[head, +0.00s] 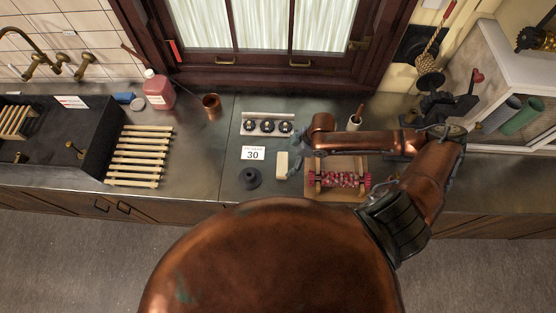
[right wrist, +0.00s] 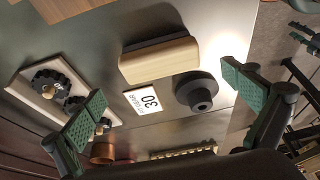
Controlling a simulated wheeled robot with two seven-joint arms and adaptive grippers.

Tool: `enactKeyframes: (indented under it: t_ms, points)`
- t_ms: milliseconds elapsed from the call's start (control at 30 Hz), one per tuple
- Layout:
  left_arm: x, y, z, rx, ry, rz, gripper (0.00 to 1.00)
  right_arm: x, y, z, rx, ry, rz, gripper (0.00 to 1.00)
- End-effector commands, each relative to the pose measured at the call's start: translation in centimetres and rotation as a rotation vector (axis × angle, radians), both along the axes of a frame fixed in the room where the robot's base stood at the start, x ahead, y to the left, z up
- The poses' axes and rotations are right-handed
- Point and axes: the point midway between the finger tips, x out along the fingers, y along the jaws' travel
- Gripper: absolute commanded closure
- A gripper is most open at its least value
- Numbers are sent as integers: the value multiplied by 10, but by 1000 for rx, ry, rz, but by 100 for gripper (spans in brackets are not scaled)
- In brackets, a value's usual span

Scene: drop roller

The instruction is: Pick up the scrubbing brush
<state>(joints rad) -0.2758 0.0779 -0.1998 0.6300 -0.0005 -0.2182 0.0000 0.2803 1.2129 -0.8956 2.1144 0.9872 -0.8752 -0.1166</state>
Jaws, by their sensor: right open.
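The scrubbing brush looks to be the pale wooden block (head: 283,165) on the steel counter, just left of the wooden tray. In the right wrist view the block (right wrist: 158,60) shows a wooden face and a dark side, lying flat. My right gripper (head: 298,150) is above the counter, close behind and right of the block. In the right wrist view its green-padded fingers (right wrist: 166,101) are spread wide and empty, with the block ahead between them, apart from both. My left gripper is not in view.
A dark round knobbed piece (head: 250,179) and a white card marked 30 (head: 252,153) are close by the block. A three-knob panel (head: 268,125) is behind. A wooden tray with a red roller (head: 340,180) is right. Counter on the left is clear (head: 200,170).

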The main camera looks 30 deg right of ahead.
Motion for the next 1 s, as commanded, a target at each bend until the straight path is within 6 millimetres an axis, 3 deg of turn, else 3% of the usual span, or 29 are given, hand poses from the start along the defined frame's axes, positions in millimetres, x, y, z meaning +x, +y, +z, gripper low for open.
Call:
enactKeyframes:
  t_ms: [200, 333, 467, 600, 767, 933, 1000]
  points:
    - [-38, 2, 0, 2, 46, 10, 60, 2, 2, -17, 0, 5, -5, 0]
    - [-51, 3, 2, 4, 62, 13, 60, 4, 6, -29, -2, 5, -6, 0]
    - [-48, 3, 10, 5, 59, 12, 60, 8, 14, -45, -1, 5, -6, 0]
    - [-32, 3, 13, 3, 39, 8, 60, 12, 20, -63, -2, 5, -5, 0]
    - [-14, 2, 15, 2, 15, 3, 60, 14, 23, -71, -4, 3, -2, 0]
    - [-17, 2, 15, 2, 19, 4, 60, 14, 23, -71, -4, 4, -1, 0]
    - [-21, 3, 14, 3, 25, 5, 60, 14, 23, -71, -4, 4, -1, 5]
